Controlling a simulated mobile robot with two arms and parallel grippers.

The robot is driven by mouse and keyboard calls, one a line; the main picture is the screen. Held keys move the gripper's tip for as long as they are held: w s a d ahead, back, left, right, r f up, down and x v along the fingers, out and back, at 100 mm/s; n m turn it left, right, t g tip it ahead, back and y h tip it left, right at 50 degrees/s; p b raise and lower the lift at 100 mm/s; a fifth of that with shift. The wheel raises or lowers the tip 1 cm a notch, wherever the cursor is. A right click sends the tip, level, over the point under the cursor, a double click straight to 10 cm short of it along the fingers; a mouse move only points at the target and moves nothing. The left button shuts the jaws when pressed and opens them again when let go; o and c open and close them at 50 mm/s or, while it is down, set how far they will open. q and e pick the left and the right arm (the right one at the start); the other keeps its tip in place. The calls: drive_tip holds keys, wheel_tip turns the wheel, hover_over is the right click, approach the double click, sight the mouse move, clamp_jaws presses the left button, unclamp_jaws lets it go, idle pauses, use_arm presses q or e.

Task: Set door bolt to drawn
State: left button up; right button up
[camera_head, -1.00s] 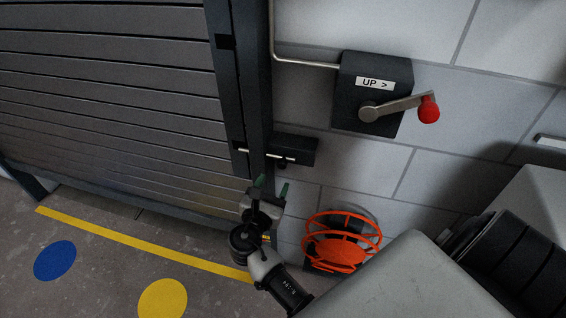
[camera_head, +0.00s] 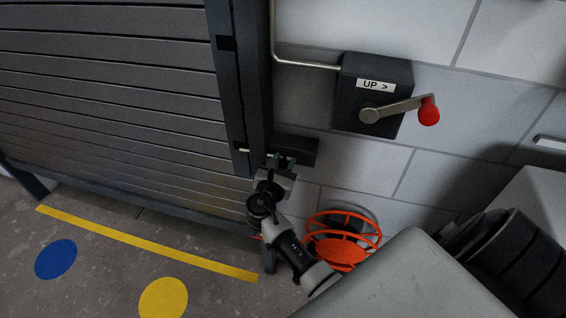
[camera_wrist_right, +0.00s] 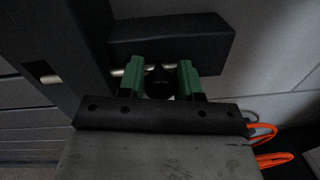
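The door bolt is a thin pale rod (camera_wrist_right: 50,78) running between the shutter's dark side post and a black housing (camera_head: 300,149) on the wall beside it. A dark round knob (camera_wrist_right: 160,80) sits on the rod below the housing in the right wrist view. My right gripper (camera_head: 282,160) is at the housing, with green fingertips. In the wrist view its fingers (camera_wrist_right: 161,72) stand apart, one on each side of the knob. I cannot tell whether they touch it. The knob is hidden in the head view. My left gripper is not in view.
A black crank box (camera_head: 372,95) labelled "UP >" with a red-knobbed handle (camera_head: 428,111) is on the wall above right. The slatted shutter (camera_head: 110,90) fills the left.

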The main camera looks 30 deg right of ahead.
sight(303, 159)
clamp_jaws()
drive_tip(key=s+d+p, duration=0.2)
drive_tip(key=s, duration=0.1)
drive_tip(key=shift+s+d, duration=0.15)
drive_tip(key=shift+d, duration=0.25)
drive_tip(key=shift+f, duration=0.1)
drive_tip(key=shift+o, duration=0.3)
unclamp_jaws()
drive_tip(key=o, duration=0.4)
drive_tip(key=shift+s+d, duration=0.15)
